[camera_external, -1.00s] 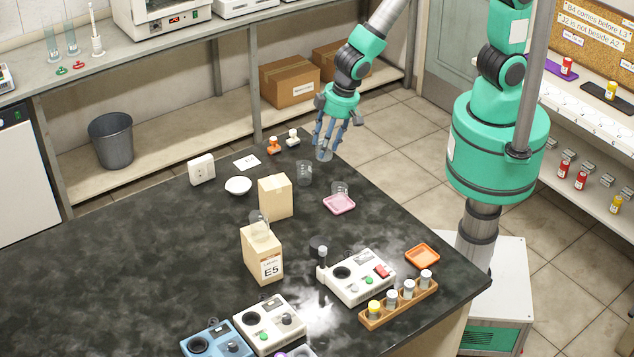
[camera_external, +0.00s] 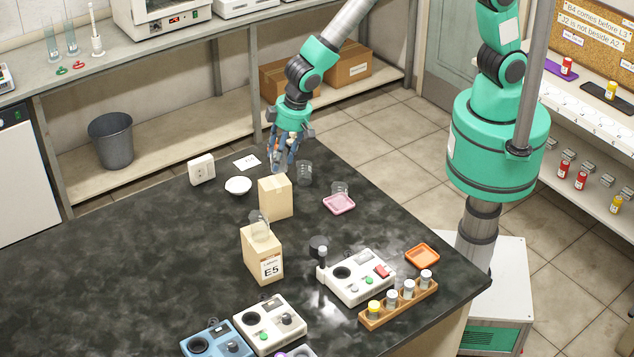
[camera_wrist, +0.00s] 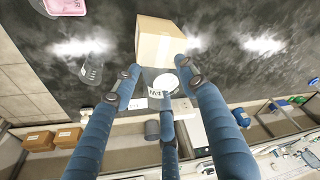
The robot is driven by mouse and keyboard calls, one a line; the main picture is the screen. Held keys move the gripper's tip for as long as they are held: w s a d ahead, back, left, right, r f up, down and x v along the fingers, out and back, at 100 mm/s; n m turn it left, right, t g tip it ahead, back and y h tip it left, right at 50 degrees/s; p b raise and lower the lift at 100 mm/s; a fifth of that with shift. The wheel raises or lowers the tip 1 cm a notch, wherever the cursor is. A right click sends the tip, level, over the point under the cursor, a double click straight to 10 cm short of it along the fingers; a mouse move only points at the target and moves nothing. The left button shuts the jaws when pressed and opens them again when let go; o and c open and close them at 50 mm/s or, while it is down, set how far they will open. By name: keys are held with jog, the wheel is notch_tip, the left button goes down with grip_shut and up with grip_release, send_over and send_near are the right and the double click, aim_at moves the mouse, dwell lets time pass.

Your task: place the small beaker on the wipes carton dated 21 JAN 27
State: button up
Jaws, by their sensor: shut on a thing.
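My gripper (camera_external: 281,160) is in the air at the far end of the bench, just behind a plain tan carton (camera_external: 275,199). Its fingers (camera_wrist: 155,82) are shut on a small clear beaker (camera_wrist: 152,74), only faintly visible between the tips. The plain carton also shows in the wrist view (camera_wrist: 160,42), ahead of the fingertips, with a bare top. No date is readable on it; its other sides are hidden. A second carton (camera_external: 262,262), marked E5 with a label whose small print is unreadable, stands nearer the camera with a clear beaker (camera_external: 259,228) on top.
A clear beaker (camera_external: 304,173) stands right of the plain carton. Instruments (camera_external: 357,278) and a vial rack (camera_external: 399,305) occupy the front.

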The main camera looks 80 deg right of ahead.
jog(key=shift+w+a, duration=0.4)
jog(key=shift+w, duration=0.35)
jog(key=shift+f, duration=1.8)
jog(key=shift+f, duration=0.15)
jog(key=o, duration=1.1)
jog(key=shift+o, duration=0.2)
